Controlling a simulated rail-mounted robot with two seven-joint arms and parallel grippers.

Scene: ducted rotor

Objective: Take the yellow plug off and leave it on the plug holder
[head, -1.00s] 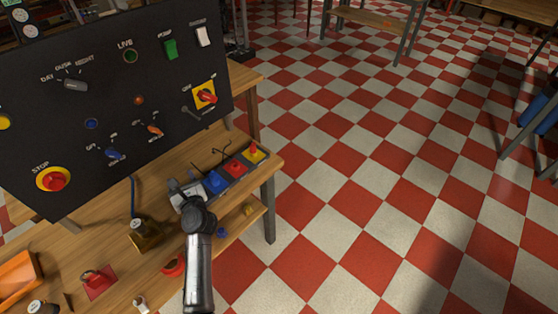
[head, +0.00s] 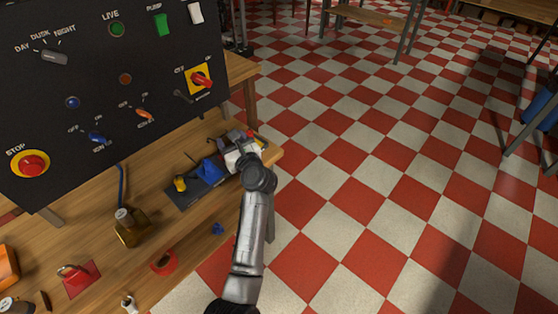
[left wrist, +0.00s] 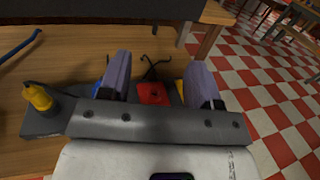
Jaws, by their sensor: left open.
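A dark strip (head: 197,194), which looks like the plug holder, lies along the bench front. A yellow plug (head: 180,184) stands at its left end, also in the left wrist view (left wrist: 38,97), clear of my fingers. A blue piece (head: 210,168) sits to its right. A red piece (left wrist: 153,93) shows between my fingers in the left wrist view, and a second yellow piece (left wrist: 180,90) is partly hidden by the right finger. My left gripper (left wrist: 157,65) is open over the right part of the strip. Whether its fingers touch anything cannot be told. My right gripper is not in view.
A black control panel (head: 110,85) stands behind the strip. Checkered floor is open to the right.

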